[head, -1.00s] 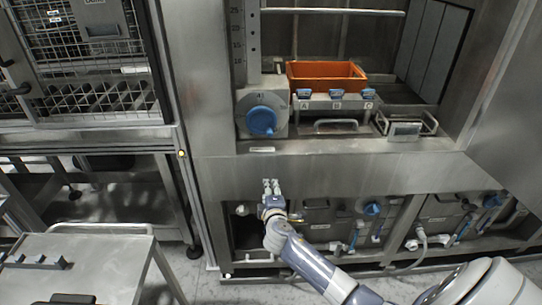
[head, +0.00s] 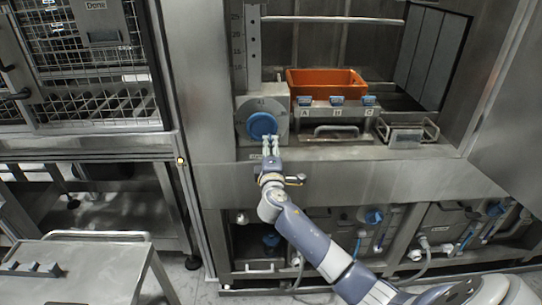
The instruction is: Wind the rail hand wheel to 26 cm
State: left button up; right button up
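The rail hand wheel (head: 262,125) is a round blue wheel on a grey dial plate (head: 279,106), left of the orange bin. A vertical scale (head: 253,48) with printed numbers rises above it. Its reading is too small to tell. My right gripper (head: 271,146) is just below the wheel, fingers pointing up, with its fingertips at the wheel's lower right edge in the picture. Whether they touch it I cannot tell. The two fingers show side by side with a narrow gap, and the tips are too small to judge. My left gripper is out of view.
An orange bin (head: 327,79) stands behind blue-topped parts marked A, B and C. A thin horizontal bar (head: 335,19) crosses the opening above. A metal ledge (head: 350,153) runs below the wheel. A steel cart (head: 85,268) stands at the lower left.

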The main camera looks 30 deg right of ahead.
jog(key=shift+b+x, duration=1)
jog(key=shift+x, duration=1.6)
jog(key=shift+d+r, duration=0.1)
jog(key=shift+r, duration=0.3)
jog(key=shift+w, duration=0.1)
